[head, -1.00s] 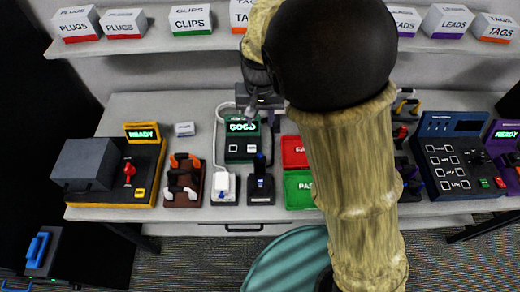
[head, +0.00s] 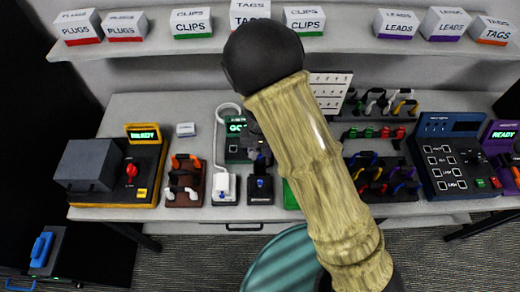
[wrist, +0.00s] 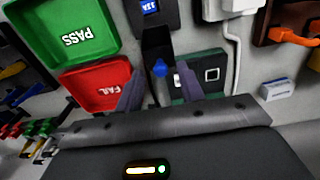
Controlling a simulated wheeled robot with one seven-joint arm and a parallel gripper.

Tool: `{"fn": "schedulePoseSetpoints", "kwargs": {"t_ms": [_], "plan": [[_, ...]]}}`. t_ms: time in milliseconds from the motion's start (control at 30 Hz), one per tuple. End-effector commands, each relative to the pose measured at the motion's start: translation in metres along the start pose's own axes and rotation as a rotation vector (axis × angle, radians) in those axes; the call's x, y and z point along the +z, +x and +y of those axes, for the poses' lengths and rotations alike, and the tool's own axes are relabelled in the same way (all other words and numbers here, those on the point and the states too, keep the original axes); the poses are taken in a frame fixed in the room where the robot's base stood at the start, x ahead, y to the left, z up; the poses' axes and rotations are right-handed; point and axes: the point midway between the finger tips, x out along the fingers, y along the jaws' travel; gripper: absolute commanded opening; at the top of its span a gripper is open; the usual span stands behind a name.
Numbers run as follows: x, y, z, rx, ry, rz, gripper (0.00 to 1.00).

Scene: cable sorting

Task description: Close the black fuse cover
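The black fuse holder (head: 261,190) sits on the bench between the white socket unit and the green tray, with a blue fuse on it. In the wrist view, the blue fuse marked 32A (wrist: 150,6) shows at the top. The black fuse cover (wrist: 156,42) seems raised from the holder toward the camera, with a blue tip (wrist: 160,68) at its near end. My gripper (wrist: 160,76) is open, one finger on each side of the blue-tipped end. Contact cannot be told. In the head view, my arm partly hides the gripper and cover.
The green PASS tray (wrist: 70,30) and red FAIL tray (wrist: 97,84) are close beside the cover. A green-screened tester (head: 236,148) stands behind, with a white cable (head: 216,130) at its left.

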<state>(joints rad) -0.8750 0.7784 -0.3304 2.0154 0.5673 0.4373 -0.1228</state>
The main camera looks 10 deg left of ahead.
Motion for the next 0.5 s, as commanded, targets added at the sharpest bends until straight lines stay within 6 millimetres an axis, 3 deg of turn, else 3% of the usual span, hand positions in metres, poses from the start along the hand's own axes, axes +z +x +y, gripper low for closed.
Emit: {"fn": "schedulePoseSetpoints", "kwargs": {"t_ms": [267,500], "plan": [[0.0001,0.0025,-0.0004,-0.001,-0.001,0.0,0.38],[-0.0003,0.0023,0.0003,-0.001,0.001,0.0,0.0]]}}
